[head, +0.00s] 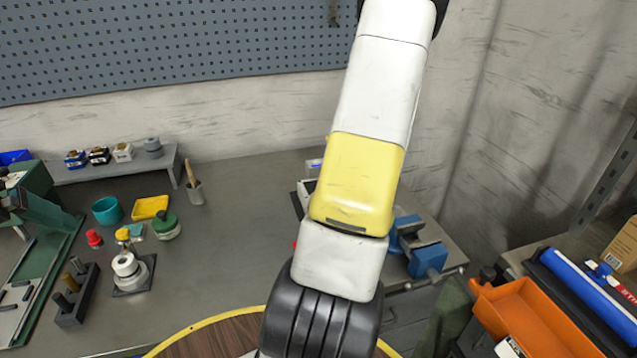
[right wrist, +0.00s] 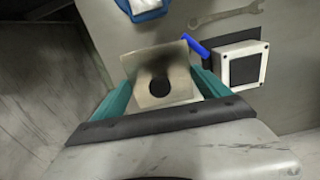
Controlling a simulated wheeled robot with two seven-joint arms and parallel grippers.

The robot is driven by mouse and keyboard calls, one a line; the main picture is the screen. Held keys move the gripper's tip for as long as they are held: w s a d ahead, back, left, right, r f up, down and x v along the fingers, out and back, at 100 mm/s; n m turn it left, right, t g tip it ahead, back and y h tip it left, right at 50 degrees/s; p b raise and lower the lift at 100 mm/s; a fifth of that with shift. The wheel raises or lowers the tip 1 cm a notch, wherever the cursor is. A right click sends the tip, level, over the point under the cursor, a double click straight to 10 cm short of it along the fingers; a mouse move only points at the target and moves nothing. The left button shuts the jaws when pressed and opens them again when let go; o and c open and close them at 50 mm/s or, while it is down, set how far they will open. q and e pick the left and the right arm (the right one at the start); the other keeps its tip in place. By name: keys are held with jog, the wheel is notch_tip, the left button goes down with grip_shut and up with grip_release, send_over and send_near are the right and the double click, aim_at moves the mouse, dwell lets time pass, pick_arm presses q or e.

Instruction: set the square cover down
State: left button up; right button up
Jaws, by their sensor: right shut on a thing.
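The square cover (right wrist: 174,65) is a thin metal plate in the right wrist view, with a dark round spot or hole in its middle. My right gripper (right wrist: 159,72) has its teal fingers shut on the cover, one at each side. The cover appears tilted to the camera, and I cannot tell its height above the bench. In the head view an arm of mine crosses the middle and hides that part of the bench; the right gripper and the cover do not show there. My left gripper is not in view.
In the right wrist view, a pale square frame with a dark centre (right wrist: 262,60), a blue bar (right wrist: 196,46) and a wrench (right wrist: 228,14) lie near the cover. In the head view, a blue vise (head: 428,258) and an orange bin (head: 525,318) are right of my arm.

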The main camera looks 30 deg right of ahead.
jog(key=d, duration=0.7)
notch_tip(320, 180, down, 10)
jog(key=shift+d+f, duration=0.15)
jog(key=shift+f, duration=0.1)
jog(key=shift+f, duration=0.1)
jog(key=o, duration=1.9)
notch_tip(320, 180, up, 12)
jog(key=shift+r, duration=0.15)
